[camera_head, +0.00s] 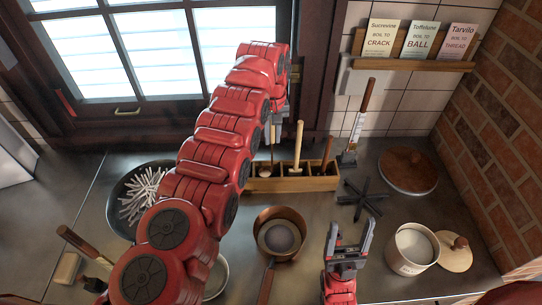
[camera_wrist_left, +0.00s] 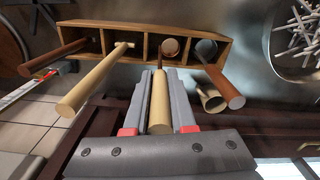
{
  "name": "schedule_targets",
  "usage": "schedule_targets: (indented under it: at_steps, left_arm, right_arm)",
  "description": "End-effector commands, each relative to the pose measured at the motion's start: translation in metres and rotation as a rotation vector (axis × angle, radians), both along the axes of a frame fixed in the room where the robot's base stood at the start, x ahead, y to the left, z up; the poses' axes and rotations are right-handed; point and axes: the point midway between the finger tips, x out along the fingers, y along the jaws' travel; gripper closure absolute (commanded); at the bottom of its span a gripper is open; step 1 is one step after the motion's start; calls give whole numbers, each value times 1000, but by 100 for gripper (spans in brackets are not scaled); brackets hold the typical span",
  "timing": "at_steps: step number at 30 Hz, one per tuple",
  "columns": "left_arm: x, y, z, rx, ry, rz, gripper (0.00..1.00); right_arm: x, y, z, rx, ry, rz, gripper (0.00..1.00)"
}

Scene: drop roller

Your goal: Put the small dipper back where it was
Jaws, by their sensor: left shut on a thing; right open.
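My left gripper (camera_wrist_left: 160,85) is shut on the light wooden handle of a small dipper (camera_wrist_left: 159,108). The dipper's copper-coloured end shows at the third compartment from the left of a wooden rack (camera_wrist_left: 140,27) in the left wrist view. I cannot tell whether it rests inside or is just above. In the head view my left gripper (camera_head: 279,115) is above the rack (camera_head: 310,184), mostly behind my red arm. A light handle (camera_wrist_left: 95,80) and a brown handle (camera_wrist_left: 53,55) stand in neighbouring compartments. My right gripper (camera_head: 350,240) is open and empty, pointing up at the front.
A copper saucepan (camera_head: 268,218) is in front of the rack. A black trivet (camera_head: 360,198), a white pot (camera_head: 405,262) and round wooden lids are at the right. A pan of white sticks (camera_head: 122,194) is at the left. A brown-handled tool (camera_wrist_left: 222,88) shares the rack.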

Motion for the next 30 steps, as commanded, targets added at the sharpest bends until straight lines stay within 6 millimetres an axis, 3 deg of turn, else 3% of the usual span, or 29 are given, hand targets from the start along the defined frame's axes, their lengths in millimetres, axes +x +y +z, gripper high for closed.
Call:
schedule_targets:
  at_steps: [5, 6, 10, 20, 21, 25, 30]
  left_arm:
    - [-1, 1, -24, 0, 3, 1, 100]
    - [-2, 0, -24, 2, 7, 0, 100]
    - [-1, 1, -40, 1, 3, 1, 100]
    - [0, 0, -46, 0, 1, 1, 100]
    - [0, 0, -45, 0, 1, 1, 73]
    - [0, 0, -44, 0, 1, 1, 50]
    - [0, 0, -44, 0, 1, 1, 47]
  right_arm:
    - [0, 0, -12, 0, -2, 0, 30]
    - [0, 0, -3, 0, -1, 0, 30]
    - [0, 0, 2, 0, -2, 0, 30]
    - [0, 0, -4, 0, -1, 0, 30]
    - [0, 0, -3, 0, -1, 0, 30]
    - [0, 0, -3, 0, -1, 0, 30]
    - [0, 0, -3, 0, -1, 0, 30]
